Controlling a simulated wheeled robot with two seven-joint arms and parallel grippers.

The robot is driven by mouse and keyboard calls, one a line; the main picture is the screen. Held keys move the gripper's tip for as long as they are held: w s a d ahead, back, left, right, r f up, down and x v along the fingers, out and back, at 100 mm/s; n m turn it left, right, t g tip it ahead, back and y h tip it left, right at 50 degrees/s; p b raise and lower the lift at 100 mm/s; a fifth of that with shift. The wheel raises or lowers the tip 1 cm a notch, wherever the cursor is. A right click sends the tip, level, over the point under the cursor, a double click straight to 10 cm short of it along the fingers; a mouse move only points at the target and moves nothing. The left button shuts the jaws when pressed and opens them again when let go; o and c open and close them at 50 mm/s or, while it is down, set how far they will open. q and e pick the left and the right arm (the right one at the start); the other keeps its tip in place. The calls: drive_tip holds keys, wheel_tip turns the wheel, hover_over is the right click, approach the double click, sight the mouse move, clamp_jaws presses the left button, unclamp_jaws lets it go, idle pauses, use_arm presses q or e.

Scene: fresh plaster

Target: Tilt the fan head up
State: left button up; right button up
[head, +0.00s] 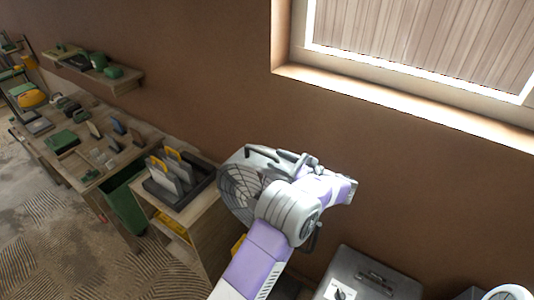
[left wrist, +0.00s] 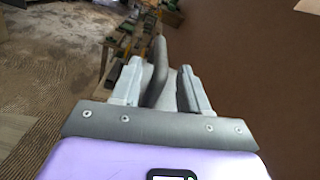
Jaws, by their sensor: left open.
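The fan head (head: 238,190), with a round grey wire grille, stands against the brown wall and faces left. My left arm crosses in front of it and hides much of its body and stand. My left gripper (head: 287,158) is at the upper right of the fan head. In the left wrist view the left gripper (left wrist: 160,82) is open. A curved grey bar (left wrist: 159,60), apparently the fan's handle, stands between its two fingers; I cannot tell whether they touch it. My right gripper is not in view.
A grey box with a dial (head: 365,275) stands at the lower right. A wooden cabinet with a dark tray (head: 163,193) is left of the fan. A long workbench (head: 85,140) with tools and a wall shelf (head: 120,82) are farther left. A window ledge (head: 400,105) is above right.

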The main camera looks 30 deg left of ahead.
use_arm(q)
drive_tip(key=shift+w+a+p, duration=0.15)
drive_tip(key=shift+a+p, duration=0.05)
drive_tip(key=shift+a, duration=1)
drive_tip(key=shift+w+a+p, duration=0.1)
drive_tip(key=shift+a+p, duration=0.05)
drive_tip(key=shift+a, duration=1)
drive_tip(key=shift+c, duration=0.2)
clamp_jaws()
